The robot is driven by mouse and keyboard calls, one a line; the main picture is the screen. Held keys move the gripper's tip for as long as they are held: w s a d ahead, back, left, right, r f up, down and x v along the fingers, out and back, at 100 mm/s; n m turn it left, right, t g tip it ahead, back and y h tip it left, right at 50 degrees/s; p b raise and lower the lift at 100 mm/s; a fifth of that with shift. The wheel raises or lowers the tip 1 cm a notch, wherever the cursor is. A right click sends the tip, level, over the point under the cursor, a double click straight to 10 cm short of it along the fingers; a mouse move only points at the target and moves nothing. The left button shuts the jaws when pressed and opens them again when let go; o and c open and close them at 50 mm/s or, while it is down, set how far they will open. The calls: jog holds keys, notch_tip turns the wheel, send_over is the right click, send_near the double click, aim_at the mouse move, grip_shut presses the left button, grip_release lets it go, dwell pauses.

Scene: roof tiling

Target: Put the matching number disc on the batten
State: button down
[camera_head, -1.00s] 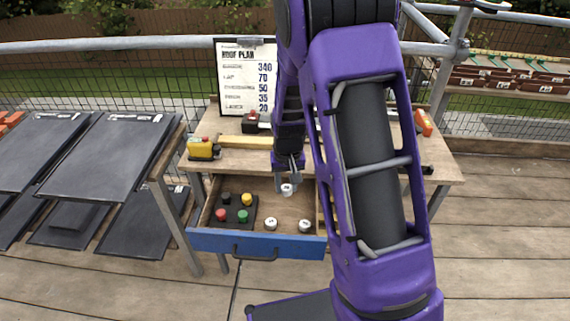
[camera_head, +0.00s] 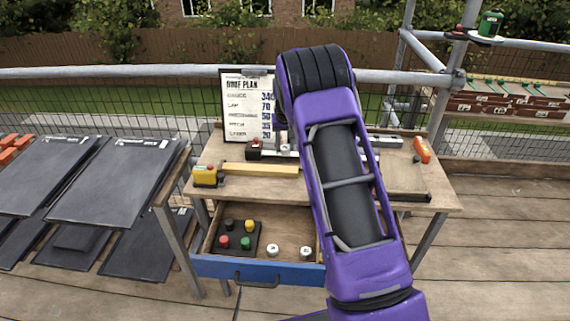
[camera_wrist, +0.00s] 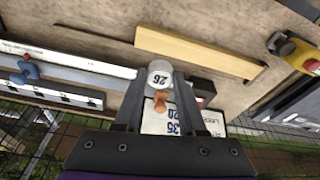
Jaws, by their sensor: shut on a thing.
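My gripper (camera_wrist: 158,88) is shut on a white number disc (camera_wrist: 159,70) in the wrist view. Its black number looks like 26, but it is small and hard to read. The disc shows above the bench top; its exact height I cannot tell. The batten (camera_wrist: 195,50), a pale yellow wooden strip, lies on the bench beyond the disc, apart from it in the picture. Two white discs (camera_head: 272,250) (camera_head: 306,253) stay in the drawer.
The blue-fronted drawer (camera_head: 258,270) stands open, with a black tray (camera_head: 224,243) of coloured knobs. A roof plan board (camera_head: 246,107) stands behind the bench. A yellow tape measure (camera_head: 206,176) sits left of the batten. Dark slates (camera_head: 115,180) lie at left.

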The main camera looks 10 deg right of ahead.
aim_at(285, 168)
jog(key=shift+s+x, duration=0.25)
jog(key=shift+x, duration=0.8)
jog(key=shift+s+x, duration=0.25)
jog(key=shift+x, duration=0.85)
jog(key=shift+s+x, duration=0.25)
jog(key=shift+x, duration=0.8)
jog(key=shift+f, duration=0.3)
jog(key=shift+f+b, duration=0.15)
jog(key=shift+b, duration=0.15)
jog(key=shift+c, duration=2.4)
grip_release()
jog(key=v, duration=1.2)
jog(key=shift+r+p, duration=0.3)
jog(key=shift+p, duration=0.15)
jog(key=shift+a, duration=0.15)
